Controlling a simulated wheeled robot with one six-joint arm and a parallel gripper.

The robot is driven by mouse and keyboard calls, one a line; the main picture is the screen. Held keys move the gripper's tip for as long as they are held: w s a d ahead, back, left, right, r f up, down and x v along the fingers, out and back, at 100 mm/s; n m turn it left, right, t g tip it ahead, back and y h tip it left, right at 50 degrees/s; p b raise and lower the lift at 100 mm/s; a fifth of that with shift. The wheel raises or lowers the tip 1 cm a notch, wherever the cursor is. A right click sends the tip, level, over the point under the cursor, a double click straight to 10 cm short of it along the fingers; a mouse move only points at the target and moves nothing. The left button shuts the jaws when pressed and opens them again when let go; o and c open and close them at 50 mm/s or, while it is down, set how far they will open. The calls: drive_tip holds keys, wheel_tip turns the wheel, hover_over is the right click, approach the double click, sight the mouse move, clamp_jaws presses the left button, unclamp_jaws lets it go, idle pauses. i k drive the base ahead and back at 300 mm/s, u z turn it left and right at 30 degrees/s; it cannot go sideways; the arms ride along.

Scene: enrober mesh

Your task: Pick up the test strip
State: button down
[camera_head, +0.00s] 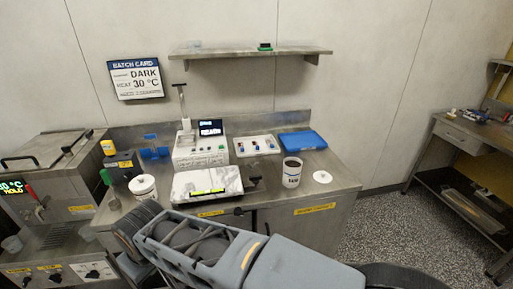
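I cannot make out a test strip for certain in the head view. A thin yellow-green strip (207,191) shows on the white marbled slab (190,183) at the front of the steel counter, but it is too small to tell whether it is a loose strip or a marking. My grey arm crosses the bottom of the view in front of the counter. I cannot see my gripper's fingers.
A machine with a lit screen (210,128) stands behind the slab. A white tray with small coloured items (257,146), a blue tray (302,141), a dark-filled cup (292,172) and a white lid (322,177) are to the right. A white tub (144,187) stands left.

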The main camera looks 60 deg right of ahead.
sight(268, 142)
drive_tip(key=z, duration=1.95)
drive_tip(key=k, duration=0.25)
drive_tip(key=z, duration=0.4)
drive_tip(key=i, duration=1.05)
drive_tip(key=u, duration=0.75)
